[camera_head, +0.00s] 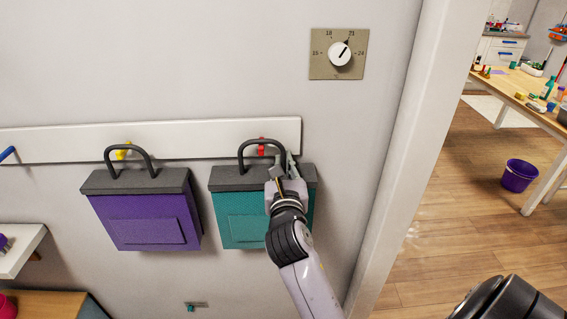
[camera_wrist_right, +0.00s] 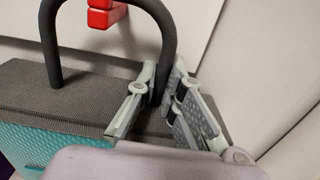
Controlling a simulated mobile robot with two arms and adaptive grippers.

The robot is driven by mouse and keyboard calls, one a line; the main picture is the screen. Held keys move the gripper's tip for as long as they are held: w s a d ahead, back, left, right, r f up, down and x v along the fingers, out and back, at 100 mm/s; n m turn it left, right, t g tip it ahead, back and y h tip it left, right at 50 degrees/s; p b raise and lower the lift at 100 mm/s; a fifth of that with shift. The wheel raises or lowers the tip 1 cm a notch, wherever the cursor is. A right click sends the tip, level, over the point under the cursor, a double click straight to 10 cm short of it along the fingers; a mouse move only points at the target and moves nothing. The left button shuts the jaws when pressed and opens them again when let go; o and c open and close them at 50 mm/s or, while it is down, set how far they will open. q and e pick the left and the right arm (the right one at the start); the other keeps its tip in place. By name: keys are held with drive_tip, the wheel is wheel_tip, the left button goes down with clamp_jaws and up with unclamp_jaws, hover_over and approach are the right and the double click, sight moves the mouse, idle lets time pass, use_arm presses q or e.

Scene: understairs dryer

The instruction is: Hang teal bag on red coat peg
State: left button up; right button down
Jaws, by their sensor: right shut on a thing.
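The teal bag (camera_head: 236,215) with a dark grey top and an arched handle is upright against the wall under the white peg rail. It also shows in the right wrist view (camera_wrist_right: 40,145). The red coat peg (camera_head: 261,146) shows inside the handle's arch in the head view, and near the top of the arch in the right wrist view (camera_wrist_right: 105,13). I cannot tell whether the handle rests on the peg. My right gripper (camera_head: 282,172) is shut on the right leg of the handle (camera_wrist_right: 168,50). My left gripper is not in view.
A purple bag (camera_head: 145,222) is at the yellow peg (camera_head: 124,152) on the left. A blue peg (camera_head: 7,153) is at the rail's (camera_head: 60,144) left end. A thermostat dial (camera_head: 340,53) is above right. A white door frame (camera_head: 395,150) stands close on the right.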

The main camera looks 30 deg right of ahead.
drive_tip(key=shift+r, duration=0.1)
drive_tip(key=c, duration=1.6)
unclamp_jaws()
drive_tip(key=shift+c, duration=0.2)
drive_tip(key=v, duration=1.2)
